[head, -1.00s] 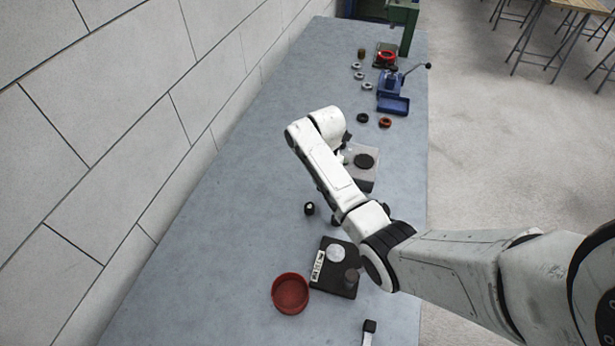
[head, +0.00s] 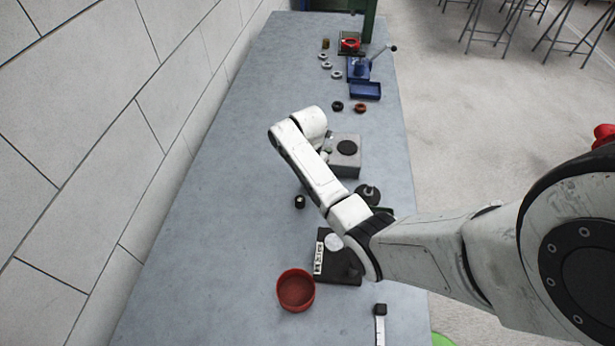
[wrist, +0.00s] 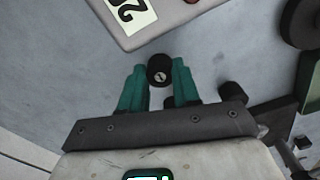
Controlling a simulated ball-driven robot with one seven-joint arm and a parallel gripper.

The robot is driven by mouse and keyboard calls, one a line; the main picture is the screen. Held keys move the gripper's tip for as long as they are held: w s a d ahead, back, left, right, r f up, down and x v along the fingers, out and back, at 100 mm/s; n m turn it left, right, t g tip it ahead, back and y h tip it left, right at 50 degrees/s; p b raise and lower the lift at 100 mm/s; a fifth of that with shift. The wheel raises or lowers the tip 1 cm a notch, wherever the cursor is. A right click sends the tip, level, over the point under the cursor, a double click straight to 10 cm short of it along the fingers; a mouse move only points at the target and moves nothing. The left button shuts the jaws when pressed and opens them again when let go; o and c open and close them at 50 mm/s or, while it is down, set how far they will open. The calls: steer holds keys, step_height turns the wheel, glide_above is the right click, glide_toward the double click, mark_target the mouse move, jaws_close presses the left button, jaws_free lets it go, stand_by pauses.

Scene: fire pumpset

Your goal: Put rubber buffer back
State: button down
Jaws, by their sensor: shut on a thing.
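The rubber buffer (wrist: 160,68) is a short black cylinder with a metal screw in its end face. In the wrist view it sits between the green fingertips of my gripper (wrist: 159,82), which is shut on it. In the head view my arm hides most of the gripper and the held buffer. A grey block (head: 344,168) with a black disc on top stands beside the gripper.
The grey bench (head: 215,250) runs along a block wall. A red round dish (head: 296,290) and a black base (head: 338,272) are near. A dark disc with a knob (head: 368,194) stands right of my arm. The bench's left side is clear.

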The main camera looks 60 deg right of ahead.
steer(key=c, duration=0.8)
jaws_free()
step_height(320, 180, up, 12)
steer(key=shift+r, duration=0.15)
